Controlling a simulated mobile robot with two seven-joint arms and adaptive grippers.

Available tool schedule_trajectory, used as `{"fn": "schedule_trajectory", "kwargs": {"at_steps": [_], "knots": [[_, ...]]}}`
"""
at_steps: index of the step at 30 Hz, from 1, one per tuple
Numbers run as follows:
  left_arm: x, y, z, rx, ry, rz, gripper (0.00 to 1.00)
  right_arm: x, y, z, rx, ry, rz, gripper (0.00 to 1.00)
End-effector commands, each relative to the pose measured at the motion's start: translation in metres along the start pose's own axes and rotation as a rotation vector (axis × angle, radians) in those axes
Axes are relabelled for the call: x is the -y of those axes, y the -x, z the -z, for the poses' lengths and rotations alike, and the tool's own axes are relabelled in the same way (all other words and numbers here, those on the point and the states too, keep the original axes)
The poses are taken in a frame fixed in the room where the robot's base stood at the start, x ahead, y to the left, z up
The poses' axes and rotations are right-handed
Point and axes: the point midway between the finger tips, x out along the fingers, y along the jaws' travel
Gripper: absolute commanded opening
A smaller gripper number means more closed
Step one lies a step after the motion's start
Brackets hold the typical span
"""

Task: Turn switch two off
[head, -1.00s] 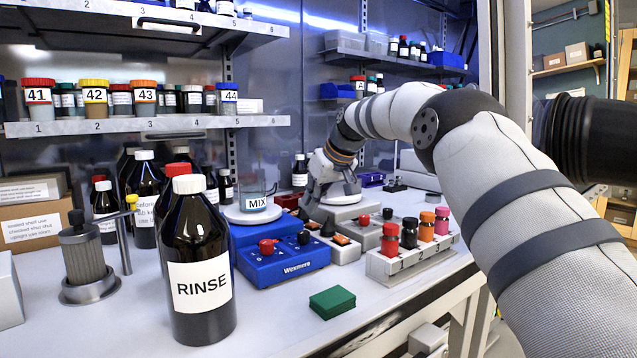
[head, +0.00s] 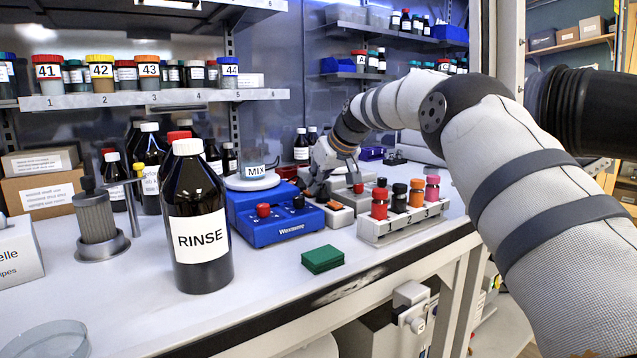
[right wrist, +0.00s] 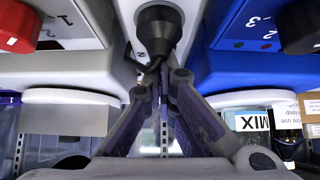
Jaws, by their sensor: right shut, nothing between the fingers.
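My right gripper (head: 318,192) is over the small switch boxes behind the rack of small bottles. In the right wrist view its fingers (right wrist: 163,78) are together and empty, just below a black round knob (right wrist: 158,28) on a narrow white box. I cannot tell whether they touch the knob. In the head view an orange rocker (head: 334,206) shows on a small white box (head: 341,217) beside the gripper. My left gripper is out of view.
A numbered bottle rack (head: 400,229) is in front right. A RINSE bottle (head: 198,270) and a green pad (head: 322,259) stand nearer. The front bench is mostly clear.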

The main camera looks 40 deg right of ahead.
Motion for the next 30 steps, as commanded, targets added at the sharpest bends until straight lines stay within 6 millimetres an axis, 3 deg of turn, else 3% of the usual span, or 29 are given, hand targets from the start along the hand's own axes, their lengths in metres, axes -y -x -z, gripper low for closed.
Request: {"fn": "schedule_trajectory", "kwargs": {"at_steps": [3,18,30], "knots": [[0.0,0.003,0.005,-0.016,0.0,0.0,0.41,0.0,0.006,0.005,-0.009,0.001,0.0,0.0],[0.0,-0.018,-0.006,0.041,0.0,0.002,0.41,0.0,-0.004,0.016,-0.007,0.001,-0.001,0.0],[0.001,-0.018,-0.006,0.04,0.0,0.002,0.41,0.0,0.002,0.02,-0.012,0.0,0.0,0.0]]}}
